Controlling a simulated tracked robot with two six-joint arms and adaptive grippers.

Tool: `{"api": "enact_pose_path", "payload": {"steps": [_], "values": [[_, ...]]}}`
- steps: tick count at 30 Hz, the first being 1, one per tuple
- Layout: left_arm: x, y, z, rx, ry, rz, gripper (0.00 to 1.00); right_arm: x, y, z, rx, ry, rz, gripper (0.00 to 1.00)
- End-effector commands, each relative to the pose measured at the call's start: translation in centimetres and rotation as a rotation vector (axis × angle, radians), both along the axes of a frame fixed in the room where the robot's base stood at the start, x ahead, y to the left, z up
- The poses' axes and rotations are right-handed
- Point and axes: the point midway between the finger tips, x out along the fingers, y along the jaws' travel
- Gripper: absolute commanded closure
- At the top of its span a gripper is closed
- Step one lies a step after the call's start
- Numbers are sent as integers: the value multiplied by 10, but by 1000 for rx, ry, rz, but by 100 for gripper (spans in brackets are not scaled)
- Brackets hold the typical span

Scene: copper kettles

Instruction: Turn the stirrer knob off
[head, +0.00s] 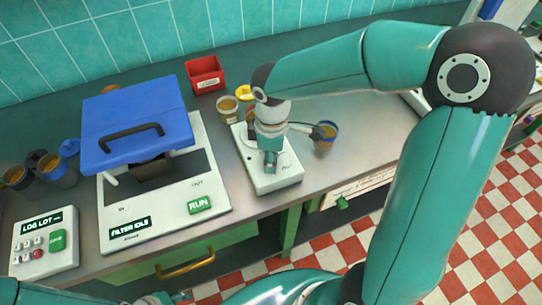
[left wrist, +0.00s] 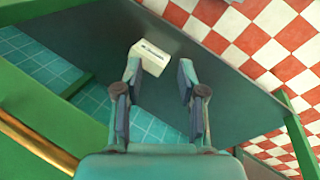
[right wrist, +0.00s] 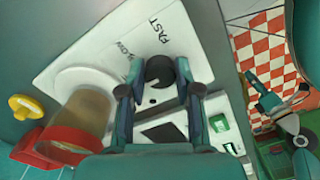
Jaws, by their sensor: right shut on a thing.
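The stirrer (head: 284,182) is a white box on the grey bench, right of the blue-lidded machine. In the right wrist view its white top (right wrist: 110,52) carries the word FAST, a second partly hidden word and a round plate. The dark round stirrer knob (right wrist: 159,70) lies between the fingertips of my right gripper (right wrist: 160,82), which is shut on it. In the head view my right gripper (head: 270,160) points down over the stirrer's front and hides the knob. My left gripper (left wrist: 158,80) is open and empty, low by the bench front.
A beaker of amber liquid (right wrist: 85,115) with a red rim stands at the stirrer's plate. A blue-rimmed cup (head: 328,133) is right of the stirrer, a red bin (head: 205,74) behind. The machine with the RUN button (head: 200,204) is left. Bare bench (head: 375,125) shows at right.

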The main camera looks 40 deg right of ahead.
Motion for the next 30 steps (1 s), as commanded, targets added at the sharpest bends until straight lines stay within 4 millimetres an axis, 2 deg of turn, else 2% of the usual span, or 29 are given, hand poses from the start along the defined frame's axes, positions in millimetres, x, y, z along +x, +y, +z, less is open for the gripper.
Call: {"api": "enact_pose_path", "payload": {"steps": [18,19,22,23,30], "values": [[0,0,1,0,0,0,60,3,0,2,0,-9,47,100],[0,0,1,0,0,0,60,3,0,2,0,-9,47,62],[0,0,1,0,0,0,60,2,0,2,0,-8,47,46],[0,0,1,0,0,0,60,2,0,1,0,-8,47,42],[0,0,1,0,0,0,60,1,0,1,0,-4,46,42]]}}
